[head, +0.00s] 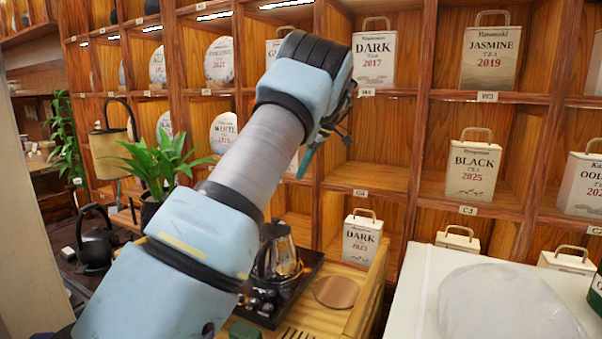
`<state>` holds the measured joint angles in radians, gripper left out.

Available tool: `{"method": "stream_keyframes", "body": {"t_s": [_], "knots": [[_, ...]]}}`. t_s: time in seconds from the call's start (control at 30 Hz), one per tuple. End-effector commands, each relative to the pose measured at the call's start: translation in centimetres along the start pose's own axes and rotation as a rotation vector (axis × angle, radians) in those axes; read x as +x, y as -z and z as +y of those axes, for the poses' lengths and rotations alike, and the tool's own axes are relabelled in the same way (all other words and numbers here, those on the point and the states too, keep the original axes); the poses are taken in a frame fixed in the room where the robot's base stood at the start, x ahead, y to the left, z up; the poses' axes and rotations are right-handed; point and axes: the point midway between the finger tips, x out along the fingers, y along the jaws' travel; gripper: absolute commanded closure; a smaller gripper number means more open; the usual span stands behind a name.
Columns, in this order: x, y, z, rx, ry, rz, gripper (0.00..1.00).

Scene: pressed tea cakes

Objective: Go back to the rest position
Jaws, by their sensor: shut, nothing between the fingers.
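My arm reaches up from the lower left across the middle of the head view, in front of the wooden shelf (421,110). My gripper (307,162) is mostly hidden behind my wrist. Only dark parts and a narrow teal piece show below it, in front of the shelf cells left of an empty one. The gripper is shut, and no held object shows. It is apart from the DARK 2017 tea bag (374,60), which stands in the upper cell to its right.
The BLACK 2025 bag (473,170) and JASMINE 2019 bag (490,58) stand farther right. Below are a DARK 2023 bag (361,238), a glass kettle (279,252) on a dark tray and a round wooden disc (336,291). A white-topped table (425,290) is at lower right. A plant (160,165) stands left.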

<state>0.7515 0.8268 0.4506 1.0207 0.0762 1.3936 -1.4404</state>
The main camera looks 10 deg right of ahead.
Motion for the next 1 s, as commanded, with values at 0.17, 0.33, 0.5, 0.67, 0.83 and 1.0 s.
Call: {"method": "stream_keyframes", "body": {"t_s": [0.17, 0.33, 0.5, 0.67, 0.83, 1.0], "knots": [[0.9, 1.4, -1.1, 0.037, 0.000, -0.032, 1.00], [3.9, 4.1, -4.9, 0.165, -0.022, -0.117, 1.00], [6.8, 5.5, -10.0, 0.326, -0.076, -0.193, 1.00], [9.0, 5.4, -15.2, 0.477, -0.144, -0.238, 1.00], [10.8, 4.1, -21.1, 0.641, -0.224, -0.255, 1.00], [12.3, 2.0, -27.3, 0.806, -0.300, -0.240, 1.00]]}}
